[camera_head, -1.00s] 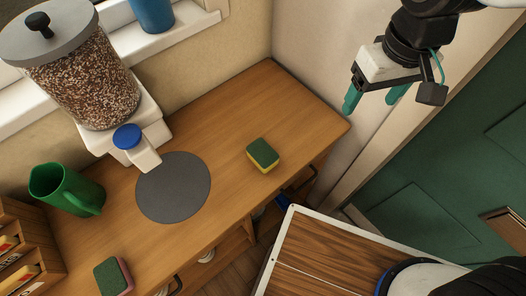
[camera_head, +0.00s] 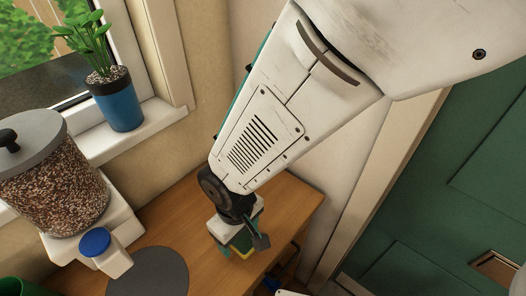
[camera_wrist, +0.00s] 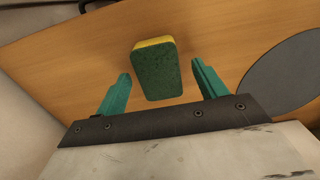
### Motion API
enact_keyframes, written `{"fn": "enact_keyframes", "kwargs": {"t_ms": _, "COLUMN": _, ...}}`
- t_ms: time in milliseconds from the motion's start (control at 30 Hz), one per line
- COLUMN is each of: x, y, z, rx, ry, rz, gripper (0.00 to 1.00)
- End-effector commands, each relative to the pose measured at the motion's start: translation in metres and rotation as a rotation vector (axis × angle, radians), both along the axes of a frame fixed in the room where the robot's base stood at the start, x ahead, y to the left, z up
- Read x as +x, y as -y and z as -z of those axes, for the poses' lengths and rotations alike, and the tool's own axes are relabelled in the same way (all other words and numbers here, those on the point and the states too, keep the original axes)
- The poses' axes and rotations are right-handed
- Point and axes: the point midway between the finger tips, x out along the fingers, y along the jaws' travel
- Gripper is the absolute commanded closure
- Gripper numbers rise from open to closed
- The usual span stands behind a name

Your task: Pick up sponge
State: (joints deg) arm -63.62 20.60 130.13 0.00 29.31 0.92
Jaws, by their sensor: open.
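The sponge (camera_wrist: 157,72), green on top with a yellow layer, lies on the wooden counter. In the wrist view it sits between and slightly beyond the two teal fingers of my gripper (camera_wrist: 160,90), with gaps on both sides. My gripper is open and empty. In the head view my gripper (camera_head: 235,246) is low over the counter, and a bit of the green and yellow sponge (camera_head: 243,243) shows under it. My arm hides most of the sponge there.
The wooden counter (camera_head: 190,215) holds a round grey mat (camera_head: 150,272) and a grain dispenser (camera_head: 55,180) to the left. A potted plant (camera_head: 120,100) stands on the windowsill. A wall rises behind the counter, and a green door (camera_head: 440,210) is at the right.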

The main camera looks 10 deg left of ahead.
Motion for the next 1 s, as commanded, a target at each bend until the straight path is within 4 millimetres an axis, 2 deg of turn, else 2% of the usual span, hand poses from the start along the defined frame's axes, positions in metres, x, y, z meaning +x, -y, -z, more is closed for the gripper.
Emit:
{"fn": "enact_keyframes", "kwargs": {"t_ms": 100, "x": 0.0000, "y": 0.0007, "z": 0.0124, "rx": -0.002, "ry": -0.001, "rz": 0.001, "gripper": 0.29}}
{"fn": "enact_keyframes", "kwargs": {"t_ms": 367, "x": 0.0003, "y": 0.0004, "z": 0.0145, "rx": 0.001, "ry": 0.000, "rz": 0.001, "gripper": 0.29}}
{"fn": "enact_keyframes", "kwargs": {"t_ms": 533, "x": 0.0003, "y": 0.0004, "z": 0.0143, "rx": 0.001, "ry": 0.000, "rz": 0.001, "gripper": 0.74}}
{"fn": "enact_keyframes", "kwargs": {"t_ms": 567, "x": 0.0003, "y": 0.0004, "z": 0.0143, "rx": 0.001, "ry": 0.000, "rz": 0.001, "gripper": 0.76}}
{"fn": "enact_keyframes", "kwargs": {"t_ms": 667, "x": 0.0003, "y": 0.0004, "z": 0.0143, "rx": 0.001, "ry": 0.000, "rz": 0.001, "gripper": 0.77}}
{"fn": "enact_keyframes", "kwargs": {"t_ms": 700, "x": 0.0003, "y": 0.0004, "z": 0.0143, "rx": 0.001, "ry": 0.000, "rz": 0.001, "gripper": 0.80}}
{"fn": "enact_keyframes", "kwargs": {"t_ms": 1000, "x": 0.0004, "y": 0.0002, "z": 0.0108, "rx": 0.001, "ry": 0.000, "rz": 0.001, "gripper": 0.80}}
